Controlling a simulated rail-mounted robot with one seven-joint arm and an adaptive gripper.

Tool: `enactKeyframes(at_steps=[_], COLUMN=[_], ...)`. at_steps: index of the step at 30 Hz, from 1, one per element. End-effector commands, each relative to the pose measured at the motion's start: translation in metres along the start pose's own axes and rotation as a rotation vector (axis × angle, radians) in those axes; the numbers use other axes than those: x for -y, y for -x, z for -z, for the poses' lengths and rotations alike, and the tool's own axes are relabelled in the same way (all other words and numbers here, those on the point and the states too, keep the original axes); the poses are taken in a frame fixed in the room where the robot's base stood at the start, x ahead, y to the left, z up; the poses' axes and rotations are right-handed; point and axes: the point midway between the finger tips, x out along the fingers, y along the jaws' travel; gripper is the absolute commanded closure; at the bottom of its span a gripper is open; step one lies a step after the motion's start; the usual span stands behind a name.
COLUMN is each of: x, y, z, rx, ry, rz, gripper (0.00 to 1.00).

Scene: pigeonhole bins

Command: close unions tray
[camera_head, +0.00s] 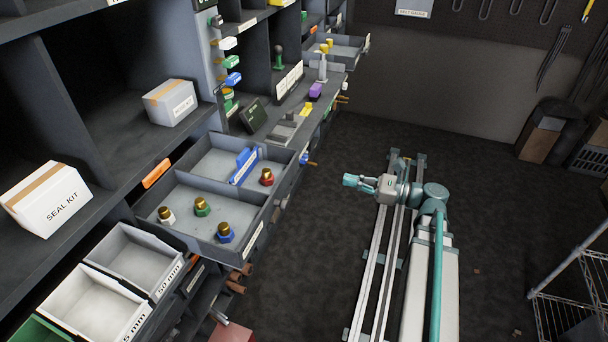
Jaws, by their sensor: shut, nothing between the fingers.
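A grey divided tray (190,234) is pulled out from the pigeonhole unit at the left. It holds several brass-topped fittings with white, green, blue and red bases, and a blue piece stands at its divider. Its front label (253,237) is too small to read. A second grey tray (352,51) is also out farther back, with a yellow item in it. I cannot tell from the labels which is the unions tray. My gripper (346,180) is shut and empty, over the floor to the right of the near tray, clear of both trays.
A seal kit box (48,200) and another white box (170,103) sit in the pigeonholes. Pale bins (92,302) stand at the lower left. Small tools and fittings lie on the ledge behind. A wire rack (575,290) stands at right. Floor between trays and rail is clear.

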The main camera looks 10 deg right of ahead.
Motion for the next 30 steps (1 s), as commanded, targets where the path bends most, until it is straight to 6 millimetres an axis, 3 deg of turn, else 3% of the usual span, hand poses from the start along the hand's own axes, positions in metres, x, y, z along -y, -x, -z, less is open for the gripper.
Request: enactKeyframes(at_steps=[8, 24, 30], x=[-0.002, -0.002, -0.002], y=[-0.014, -0.109, -0.132], z=[0.001, 0.002, 0.002], rx=[-0.002, -0.004, -0.004], ry=[-0.065, -0.062, -0.062], rz=[-0.007, -0.008, -0.006], gripper=[1.00, 1.00, 1.00])
